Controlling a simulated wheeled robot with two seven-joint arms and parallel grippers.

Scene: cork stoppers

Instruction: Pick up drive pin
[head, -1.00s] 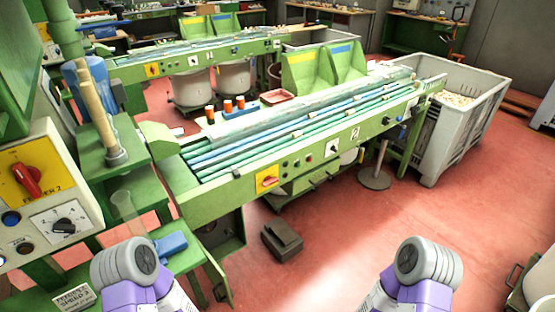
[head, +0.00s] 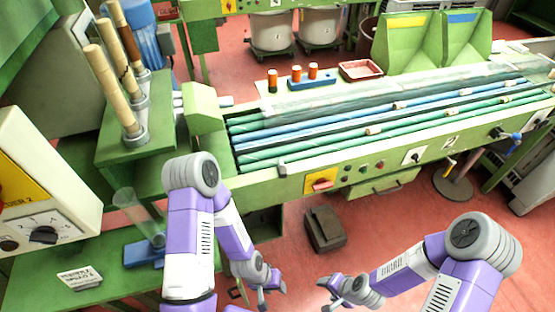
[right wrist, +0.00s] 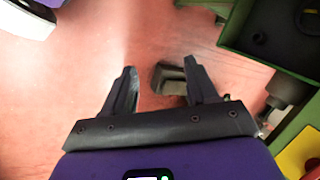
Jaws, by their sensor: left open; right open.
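I cannot make out a drive pin for certain in either view. Small orange-topped cylinders stand behind the conveyor in the head view: one (head: 272,81) is apart at the left, and others (head: 296,74) are at a blue block (head: 318,84). My left gripper (head: 270,293) is open and empty, low in the head view, in front of the machine. My right gripper (head: 330,293) is open and empty to its right, also well away from the cylinders.
The green conveyor (head: 290,185) with blue and green belts crosses ahead. A dark box (head: 325,229) lies on the floor below it. At left, a green bench holds a clear tube (head: 128,203) on a blue base and stacked cork rods (head: 112,90). A red tray (head: 361,70) sits behind the belts.

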